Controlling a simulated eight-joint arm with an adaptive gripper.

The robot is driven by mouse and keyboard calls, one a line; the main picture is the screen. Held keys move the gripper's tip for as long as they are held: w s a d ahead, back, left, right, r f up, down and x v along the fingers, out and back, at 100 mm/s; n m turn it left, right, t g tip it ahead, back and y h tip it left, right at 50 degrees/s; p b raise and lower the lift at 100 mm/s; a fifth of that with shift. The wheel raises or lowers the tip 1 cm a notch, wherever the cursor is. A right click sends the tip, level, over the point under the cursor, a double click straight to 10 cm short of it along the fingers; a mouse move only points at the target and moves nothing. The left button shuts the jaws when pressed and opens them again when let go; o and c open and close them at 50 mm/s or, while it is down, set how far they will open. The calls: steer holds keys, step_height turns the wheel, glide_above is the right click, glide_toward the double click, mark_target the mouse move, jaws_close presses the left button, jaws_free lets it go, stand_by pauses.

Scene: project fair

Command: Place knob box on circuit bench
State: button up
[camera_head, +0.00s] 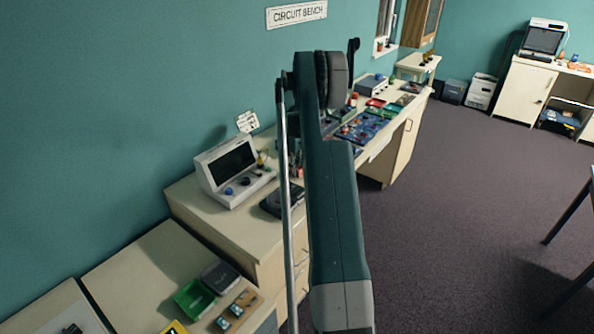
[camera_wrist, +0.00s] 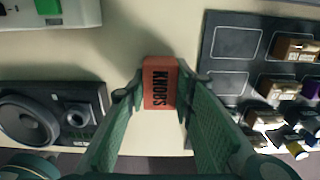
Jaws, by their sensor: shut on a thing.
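The knob box (camera_wrist: 160,85) is a small orange-red box with "KNOBS" in dark letters. It shows in the wrist view between the fingers of my gripper (camera_wrist: 161,92), which is shut on it. Beneath is a cream benchtop (camera_wrist: 150,30); I cannot tell whether the box touches it. My own arm covers the middle of the bench there and hides my gripper and the box.
In the wrist view, a black device with a round dial (camera_wrist: 30,120) is at left, and a dark panel (camera_wrist: 237,42) with outlined squares and several small parts is at right. A white device (camera_wrist: 85,14) is at upper left. Bare benchtop lies between them.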

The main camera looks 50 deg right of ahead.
steer(key=shift+f, duration=0.2)
steer(key=o, duration=0.9)
steer(key=shift+r, duration=0.15)
step_height(320, 180, up, 12)
stand_by(0.5)
stand_by(0.5)
